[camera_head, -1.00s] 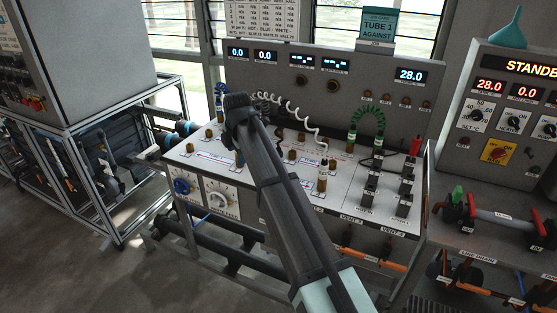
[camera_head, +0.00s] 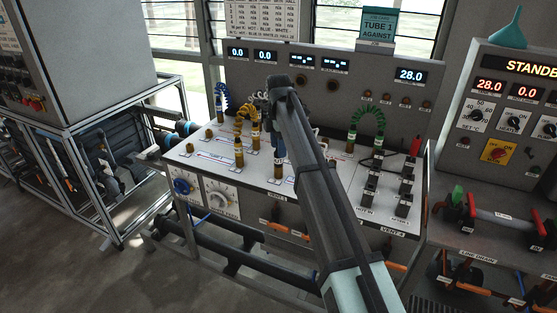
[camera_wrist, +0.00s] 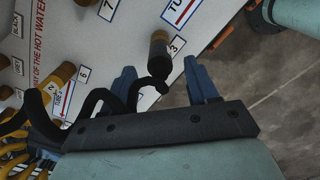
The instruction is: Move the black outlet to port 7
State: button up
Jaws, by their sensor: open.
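My gripper (camera_wrist: 163,84) is open, with its two blue fingers spread apart in the wrist view. A dark plug with a brown base (camera_wrist: 159,52), probably the black outlet, stands beside the label 3 and shows between the fingers, with a gap on each side. Its depth relative to the fingertips is hard to tell. A black hose (camera_wrist: 100,98) bends from it to the left. The label 7 (camera_wrist: 109,8) is at the upper edge, with a dark-topped brown fitting (camera_wrist: 86,2) partly cut off beside it.
A yellow coiled hose (camera_head: 241,122) and brass fittings stand left of my gripper. A blue coil (camera_head: 221,98) is further left, and a green coil (camera_head: 367,119) to the right. Black switches (camera_head: 371,184) stand at the panel's right. In the wrist view, the label 6 (camera_wrist: 83,74) is at left.

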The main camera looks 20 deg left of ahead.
aim_at(278, 161)
jog(key=shift+f, duration=2.7)
grip_shut()
